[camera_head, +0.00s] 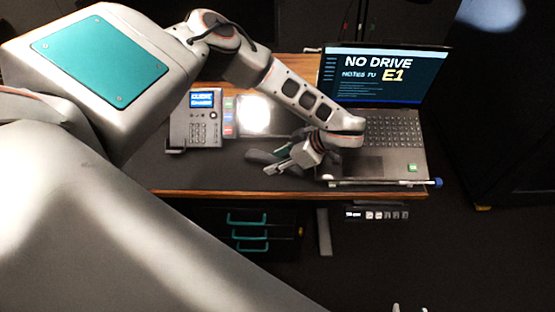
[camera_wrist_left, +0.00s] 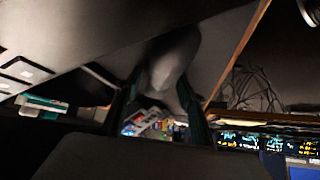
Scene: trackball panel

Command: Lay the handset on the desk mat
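The dark grey handset (camera_head: 260,156) is at the middle of the dark desk mat (camera_head: 215,172), off its phone base (camera_head: 196,130). It appears to lie on the mat, but contact underneath is hidden. My left gripper (camera_head: 278,162) is low over the mat at the handset's right end. Its fingers look spread, one on each side of the handset. In the left wrist view the handset's rounded grey end (camera_wrist_left: 174,58) shows between the two dark fingers (camera_wrist_left: 160,85). What may be tips of my right gripper (camera_head: 411,308) barely show at the bottom edge.
An open laptop (camera_head: 385,158) stands right of my left gripper, close to the wrist. A brightly glaring pad (camera_head: 255,115) lies behind the handset. The desk's wooden front edge (camera_head: 230,194) is near. The front-left of the mat is clear.

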